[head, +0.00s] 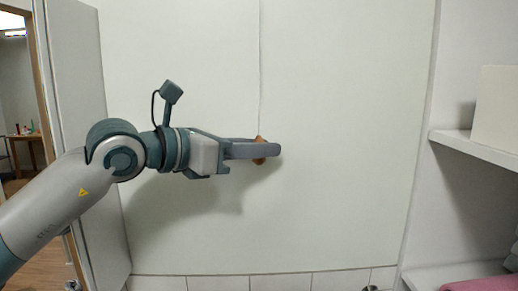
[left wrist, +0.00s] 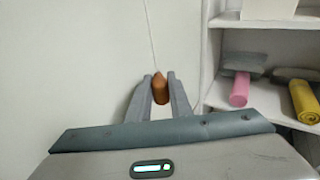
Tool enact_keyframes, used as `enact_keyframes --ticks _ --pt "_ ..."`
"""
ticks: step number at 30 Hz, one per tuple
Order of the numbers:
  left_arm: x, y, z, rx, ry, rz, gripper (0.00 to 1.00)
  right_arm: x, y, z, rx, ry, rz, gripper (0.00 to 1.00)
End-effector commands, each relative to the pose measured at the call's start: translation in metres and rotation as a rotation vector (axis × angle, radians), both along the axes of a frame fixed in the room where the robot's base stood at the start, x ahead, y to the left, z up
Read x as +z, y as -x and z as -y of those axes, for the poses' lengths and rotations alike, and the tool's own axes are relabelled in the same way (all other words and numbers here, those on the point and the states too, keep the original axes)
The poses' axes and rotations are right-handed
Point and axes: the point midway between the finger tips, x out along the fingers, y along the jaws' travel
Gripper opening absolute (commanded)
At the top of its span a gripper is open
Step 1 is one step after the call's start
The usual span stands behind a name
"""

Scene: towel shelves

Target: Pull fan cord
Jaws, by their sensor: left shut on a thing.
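The fan cord (head: 260,80) is a thin pale line hanging down in front of the white wall panel. An orange-brown wooden pull knob (head: 259,139) is at its lower end. My left gripper (head: 268,149) reaches in from the left and is shut on the knob, whose top and bottom show past the fingers. In the left wrist view, the knob (left wrist: 160,89) sits between the two grey fingers, with the cord (left wrist: 150,35) rising from it, slightly slanted. My right gripper is in neither view.
Shelves (head: 478,148) stand at the right, with a white box (head: 497,107) on one. The left wrist view shows a rolled pink towel (left wrist: 240,90) and a rolled yellow towel (left wrist: 304,100) there. A doorway opens at far left.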

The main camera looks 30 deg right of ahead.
Motion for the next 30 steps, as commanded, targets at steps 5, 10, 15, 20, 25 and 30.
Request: enact_keyframes --ticks 5,10,15,20,25,30 --pt "-0.002 0.000 0.000 0.000 -0.002 0.000 0.30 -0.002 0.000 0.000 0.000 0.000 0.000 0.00" --pt "-0.002 0.000 0.000 0.000 -0.001 0.000 0.40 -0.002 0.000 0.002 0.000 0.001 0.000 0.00" --pt "-0.002 0.000 0.000 0.000 -0.001 0.000 0.40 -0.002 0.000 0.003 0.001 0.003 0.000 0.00" --pt "-0.002 0.000 -0.005 0.001 0.000 0.000 0.40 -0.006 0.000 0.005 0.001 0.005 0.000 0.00" --pt "-0.002 0.000 -0.022 0.002 -0.001 0.000 0.40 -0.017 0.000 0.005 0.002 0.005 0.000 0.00" --pt "0.001 0.001 -0.049 0.003 0.000 0.002 0.40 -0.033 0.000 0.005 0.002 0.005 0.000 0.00"
